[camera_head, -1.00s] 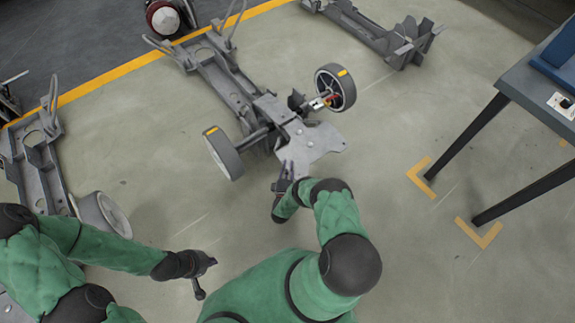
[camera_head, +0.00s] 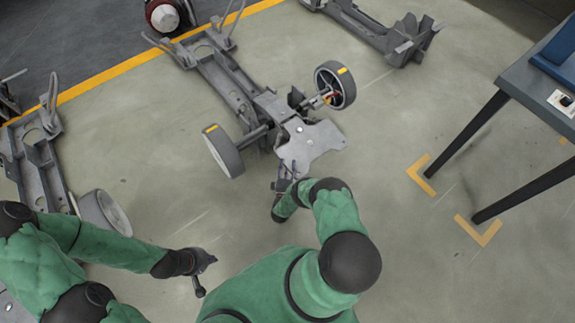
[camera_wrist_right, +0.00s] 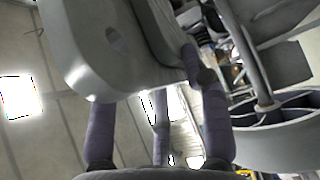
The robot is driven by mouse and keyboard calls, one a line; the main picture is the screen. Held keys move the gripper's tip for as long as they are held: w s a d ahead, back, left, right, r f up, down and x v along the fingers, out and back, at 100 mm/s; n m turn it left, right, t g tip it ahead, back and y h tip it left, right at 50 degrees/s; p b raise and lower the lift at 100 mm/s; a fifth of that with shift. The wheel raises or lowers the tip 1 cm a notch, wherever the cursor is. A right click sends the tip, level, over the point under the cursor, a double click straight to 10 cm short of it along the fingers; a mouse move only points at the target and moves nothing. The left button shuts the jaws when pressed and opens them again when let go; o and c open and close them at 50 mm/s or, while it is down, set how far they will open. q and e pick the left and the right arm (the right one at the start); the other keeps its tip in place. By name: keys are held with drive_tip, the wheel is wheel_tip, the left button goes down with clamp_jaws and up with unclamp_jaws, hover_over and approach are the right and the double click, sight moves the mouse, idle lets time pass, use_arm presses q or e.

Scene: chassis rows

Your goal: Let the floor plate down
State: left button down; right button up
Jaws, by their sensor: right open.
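The floor plate (camera_head: 318,140) is a flat grey sheet at the near end of the middle chassis (camera_head: 232,82), between its two wheels. In the head view my right gripper (camera_head: 287,166) is at the plate's near left edge. In the right wrist view the plate (camera_wrist_right: 112,50) fills the upper left, with a round hole in it. Contact cannot be told. My left gripper (camera_head: 206,272) is over bare floor, away from the plate; its jaw state is unclear.
The middle chassis has a left wheel (camera_head: 223,151) and a right wheel (camera_head: 336,85). Another chassis (camera_head: 40,160) lies at the left, and another (camera_head: 372,30) at the top. A dark-legged table (camera_head: 540,90) stands at the right. Floor between plate and table is clear.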

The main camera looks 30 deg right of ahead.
drive_tip(key=v, duration=1.1)
drive_tip(key=shift+s+a, duration=0.2)
